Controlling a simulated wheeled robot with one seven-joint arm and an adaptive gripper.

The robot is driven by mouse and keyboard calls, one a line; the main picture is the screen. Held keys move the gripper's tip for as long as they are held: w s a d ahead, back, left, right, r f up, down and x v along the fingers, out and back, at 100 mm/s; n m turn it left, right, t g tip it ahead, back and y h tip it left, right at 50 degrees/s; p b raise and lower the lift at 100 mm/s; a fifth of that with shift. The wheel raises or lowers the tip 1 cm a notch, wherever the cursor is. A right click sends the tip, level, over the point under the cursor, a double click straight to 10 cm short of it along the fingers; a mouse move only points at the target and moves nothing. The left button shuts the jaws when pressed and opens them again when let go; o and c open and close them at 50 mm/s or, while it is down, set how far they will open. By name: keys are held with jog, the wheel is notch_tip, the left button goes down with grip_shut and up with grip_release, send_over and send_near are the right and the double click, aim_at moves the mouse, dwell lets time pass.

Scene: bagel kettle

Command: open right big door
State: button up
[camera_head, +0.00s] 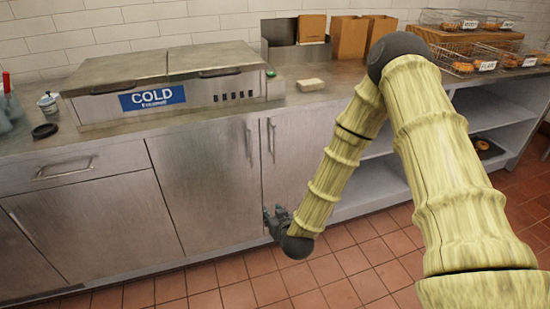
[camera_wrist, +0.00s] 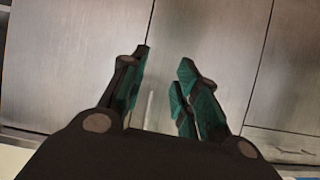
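The right big door (camera_head: 305,150) is a closed steel cabinet door under the counter, with a vertical bar handle (camera_head: 271,138) near its left edge. The left big door (camera_head: 205,170) beside it is also closed, with its handle (camera_head: 247,142) close to the shared seam. My gripper (camera_head: 274,216) is low, below both handles, near the right door's lower left. In the wrist view my gripper (camera_wrist: 165,58) is open and empty before the door fronts. A pale vertical handle (camera_wrist: 149,108) shows between the fingers, apparently farther off; the other handle is not visible there.
A drawer (camera_head: 70,168) with a horizontal handle is at the left. Open shelves (camera_head: 375,185) stand right of the doors, partly hidden by my arm. A cold unit (camera_head: 165,95) sits on the counter (camera_head: 120,141). The tiled floor (camera_head: 335,270) in front is clear.

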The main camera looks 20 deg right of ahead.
jog(key=w+d+r+m+t+h+b, duration=0.1)
jog(key=w+d+r+t+b, duration=0.2)
jog(key=w+r, duration=0.4)
jog(key=t+h+b, duration=0.1)
jog(key=t+h, duration=0.1)
send_near(275, 145)
jog(key=shift+m, duration=0.4)
jog(key=w, duration=0.3)
jog(key=w+d, duration=0.1)
jog(key=w, duration=0.3)
jog(key=w+b, duration=0.1)
jog(key=w, duration=0.2)
jog(key=shift+w+d+f, duration=0.1)
jog(key=shift+w+d, duration=0.2)
grip_shut()
